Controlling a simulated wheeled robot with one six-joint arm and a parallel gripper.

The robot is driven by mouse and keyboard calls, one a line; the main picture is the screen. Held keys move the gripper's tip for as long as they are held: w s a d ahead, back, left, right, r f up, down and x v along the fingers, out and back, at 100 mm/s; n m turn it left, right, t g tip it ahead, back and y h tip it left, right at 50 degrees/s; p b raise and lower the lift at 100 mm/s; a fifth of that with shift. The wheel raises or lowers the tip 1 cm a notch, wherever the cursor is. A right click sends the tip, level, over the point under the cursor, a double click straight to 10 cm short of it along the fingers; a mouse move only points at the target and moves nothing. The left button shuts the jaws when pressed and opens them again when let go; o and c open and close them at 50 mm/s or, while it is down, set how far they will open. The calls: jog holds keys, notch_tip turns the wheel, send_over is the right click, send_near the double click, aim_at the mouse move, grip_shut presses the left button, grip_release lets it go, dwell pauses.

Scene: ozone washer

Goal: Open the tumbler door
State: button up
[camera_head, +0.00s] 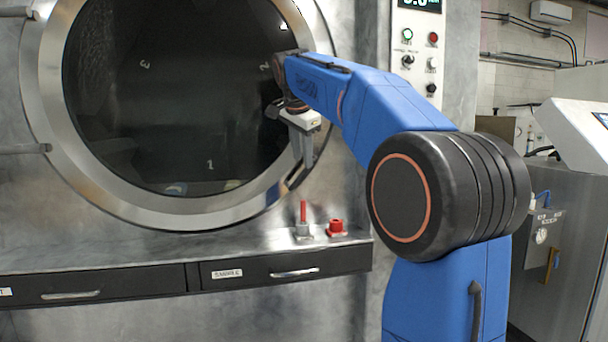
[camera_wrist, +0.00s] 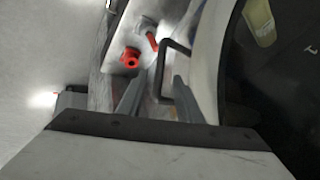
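The tumbler door (camera_head: 62,152) is a large round metal ring with dark glass on the front of the washer. It looks closed, and its ring also shows in the wrist view (camera_wrist: 208,55). Its dark bracket-shaped handle (camera_wrist: 172,43) stands out from the ring at the lower right of the door. My gripper (camera_head: 303,160) is at this handle in the head view. In the wrist view my gripper (camera_wrist: 159,75) is open, with a finger on each side of the handle bar. The gap on both sides looks clear, but exact depth is hard to tell.
Below the door is a metal ledge (camera_head: 215,248) with a red-topped pin (camera_head: 303,212) and a red fitting (camera_head: 336,228). Dark drawers (camera_head: 100,287) with handles lie under it. A control panel (camera_head: 418,70) is right of the door. Hinge bars (camera_head: 25,149) are at the left.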

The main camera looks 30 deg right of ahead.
aim_at(304, 170)
jog(key=x, duration=0.7)
jog(key=shift+f, duration=0.1)
grip_shut()
